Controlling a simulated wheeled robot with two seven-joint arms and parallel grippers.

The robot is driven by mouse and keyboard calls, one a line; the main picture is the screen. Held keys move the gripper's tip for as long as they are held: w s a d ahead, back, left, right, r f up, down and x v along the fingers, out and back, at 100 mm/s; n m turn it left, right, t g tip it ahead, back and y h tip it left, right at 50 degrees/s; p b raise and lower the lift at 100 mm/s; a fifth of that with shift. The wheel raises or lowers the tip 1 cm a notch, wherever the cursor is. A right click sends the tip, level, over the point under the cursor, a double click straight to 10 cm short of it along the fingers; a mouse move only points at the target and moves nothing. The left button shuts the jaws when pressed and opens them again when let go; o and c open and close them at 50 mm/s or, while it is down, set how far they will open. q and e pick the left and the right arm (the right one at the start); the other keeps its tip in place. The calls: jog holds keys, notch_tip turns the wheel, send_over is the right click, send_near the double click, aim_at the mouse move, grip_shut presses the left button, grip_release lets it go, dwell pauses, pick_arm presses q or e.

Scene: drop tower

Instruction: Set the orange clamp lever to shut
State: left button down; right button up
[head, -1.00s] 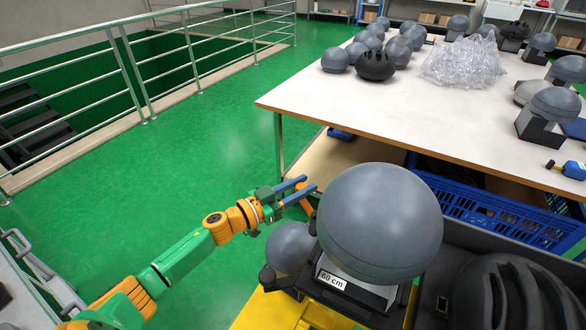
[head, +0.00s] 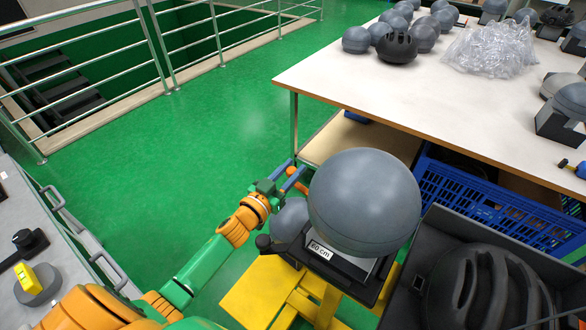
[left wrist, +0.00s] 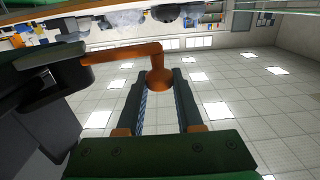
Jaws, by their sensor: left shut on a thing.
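The orange clamp lever (left wrist: 120,52) is a bent arm with a round knob end, running from a dark block at the left of the left wrist view. My left gripper (left wrist: 158,80) has its two fingers on either side of the knob and is shut on it. In the head view my left gripper (head: 293,170) is just left of the large grey headform (head: 364,200), and the lever is mostly hidden there. The headform sits on a dark mount with a "60 cm" label (head: 322,251). My right gripper is not in view.
A yellow stand (head: 262,291) is under the mount, with a second grey ball (head: 290,220) beside it. A dark tray holding a black helmet (head: 488,290) is at the right. A white table (head: 420,95) with headforms is behind. Green floor is open at the left.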

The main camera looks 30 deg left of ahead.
pick_arm(q)
jog(key=c, duration=0.6)
grip_release()
jog(key=shift+o, duration=0.2)
